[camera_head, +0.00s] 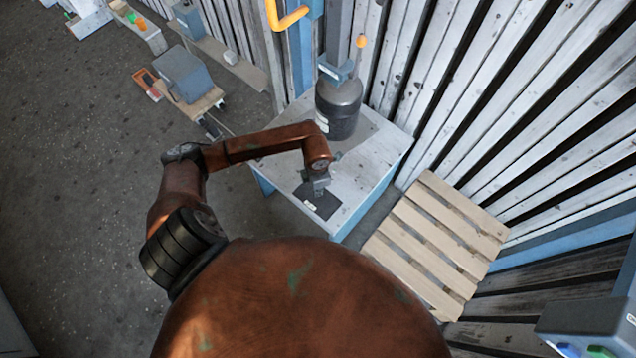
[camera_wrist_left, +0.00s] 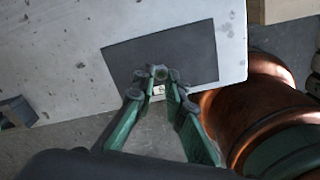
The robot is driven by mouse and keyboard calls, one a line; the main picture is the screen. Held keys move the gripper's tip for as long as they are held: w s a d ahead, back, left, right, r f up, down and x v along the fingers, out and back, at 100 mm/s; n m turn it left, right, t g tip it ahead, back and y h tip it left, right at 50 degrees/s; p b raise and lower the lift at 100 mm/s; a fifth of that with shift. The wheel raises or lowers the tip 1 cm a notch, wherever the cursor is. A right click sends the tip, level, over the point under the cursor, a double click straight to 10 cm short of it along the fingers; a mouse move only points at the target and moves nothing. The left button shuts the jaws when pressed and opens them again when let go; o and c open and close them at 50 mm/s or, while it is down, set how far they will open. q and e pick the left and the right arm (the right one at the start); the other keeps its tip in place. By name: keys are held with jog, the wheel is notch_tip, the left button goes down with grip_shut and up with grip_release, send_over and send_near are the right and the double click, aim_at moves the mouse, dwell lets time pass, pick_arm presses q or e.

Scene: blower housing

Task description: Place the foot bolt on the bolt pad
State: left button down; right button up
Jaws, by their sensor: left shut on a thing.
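The bolt pad is a dark flat rectangle (camera_head: 326,207) on the near part of the light table top. It also shows in the left wrist view (camera_wrist_left: 195,45). My left gripper (camera_head: 319,192) reaches down over the pad in the head view. In the left wrist view its fingertips (camera_wrist_left: 160,79) are close together over the pad's near edge. They are shut on a small grey piece, seemingly the foot bolt (camera_wrist_left: 160,72), mostly hidden between the tips. I cannot tell whether it touches the pad. My right gripper is not in view.
A dark grey cylinder tank (camera_head: 339,108) stands at the back of the table (camera_head: 372,150). A wooden pallet (camera_head: 435,245) lies to the right of the table. A slatted wall (camera_head: 520,90) rises behind. A grey box (camera_head: 187,75) sits on a low trolley at the left, with open floor nearby.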

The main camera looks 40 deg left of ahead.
pick_arm(q)
jog(key=shift+s+f, duration=0.1)
jog(key=shift+f, duration=1.05)
jog(key=shift+f+b, duration=0.2)
jog(key=shift+b, duration=0.1)
jog(key=c, duration=2)
grip_release()
jog(key=shift+o, duration=0.2)
notch_tip(320, 180, up, 12)
jog(key=p, duration=0.3)
jog(key=shift+r, duration=0.25)
